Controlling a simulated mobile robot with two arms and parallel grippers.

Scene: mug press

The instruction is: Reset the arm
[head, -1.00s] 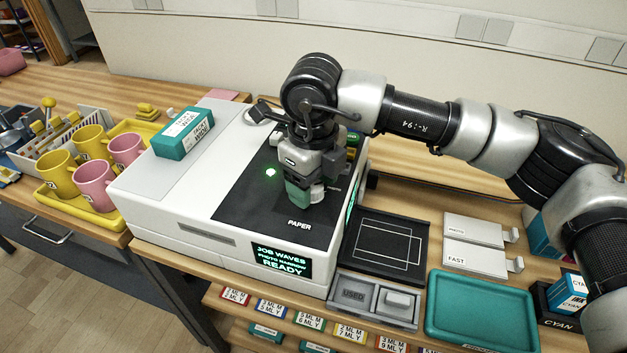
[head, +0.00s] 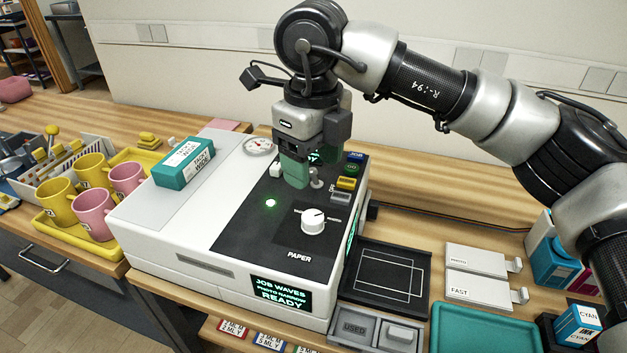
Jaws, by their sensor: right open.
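My right gripper (head: 295,176) is open and points down above the black control panel (head: 255,214) of the white machine (head: 130,213). Its fingers hang behind the white PAPER knob (head: 312,221), apart from it, and hide part of the panel's back. A small grey lever (head: 316,178) shows close beside the fingers; I cannot tell whether they touch. The gripper holds nothing that I can see. My left gripper is not in view.
A teal box (head: 185,163) lies on the machine. Yellow and pink mugs (head: 94,212) stand on a yellow tray (head: 83,236) at left. A black plate (head: 385,279), PHOTO and FAST cards (head: 478,287), a teal tray (head: 484,331) and a CYAN ink box (head: 578,325) lie right.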

